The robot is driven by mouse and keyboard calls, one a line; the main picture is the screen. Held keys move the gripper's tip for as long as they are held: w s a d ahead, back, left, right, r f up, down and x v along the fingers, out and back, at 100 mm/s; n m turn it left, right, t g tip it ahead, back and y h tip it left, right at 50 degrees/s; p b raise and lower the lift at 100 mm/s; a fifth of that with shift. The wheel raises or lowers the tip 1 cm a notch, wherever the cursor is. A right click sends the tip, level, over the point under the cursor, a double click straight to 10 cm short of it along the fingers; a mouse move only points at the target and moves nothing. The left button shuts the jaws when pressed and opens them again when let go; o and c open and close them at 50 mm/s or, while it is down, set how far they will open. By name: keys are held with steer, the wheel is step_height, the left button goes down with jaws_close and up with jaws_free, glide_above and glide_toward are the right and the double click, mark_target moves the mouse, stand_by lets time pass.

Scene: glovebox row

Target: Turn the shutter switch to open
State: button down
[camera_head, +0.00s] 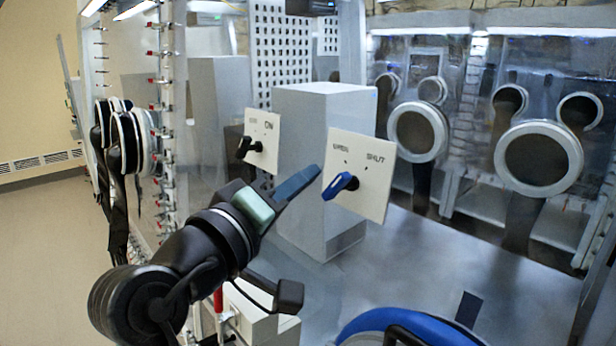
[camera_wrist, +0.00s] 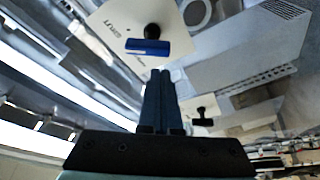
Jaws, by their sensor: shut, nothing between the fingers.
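The shutter switch is a blue lever knob (camera_head: 340,186) on a white plate (camera_head: 374,200) with "SHUT" at its upper right and a blurred label at its upper left. The knob lies slanted, from lower left to upper right in the head view. In the wrist view the blue knob (camera_wrist: 147,47) lies across, just beyond my fingertips. My gripper (camera_head: 313,172) is shut and empty, its fingertips pointing at the plate's left side, close to the knob. In the wrist view my gripper (camera_wrist: 160,73) shows its two fingers together; a small gap to the knob appears there.
A second plate marked "ON" with a black knob (camera_head: 248,147) stands to the left, and that knob (camera_wrist: 203,115) also shows in the wrist view. A grey block (camera_head: 325,112) stands behind the plates. Glovebox ports (camera_head: 538,158) line the right. A blue-rimmed round object (camera_head: 415,328) is at the bottom.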

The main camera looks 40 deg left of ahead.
mark_target(324, 195)
steer(key=shift+d+f, duration=0.45)
steer(key=shift+d, duration=0.15)
steer(key=shift+s+d+f+n+p, duration=0.1)
steer(key=shift+d+f+n+p, duration=0.2)
steer(key=shift+n+p, duration=0.55)
steer(key=shift+r+p, duration=0.1)
steer(key=shift+p, duration=0.2)
steer(key=shift+d+f+n+g+p, duration=0.2)
steer(key=shift+n+g+p, duration=0.2)
steer(key=shift+n+p, duration=0.35)
steer(key=shift+d+f, duration=0.15)
steer(key=shift+d, duration=0.15)
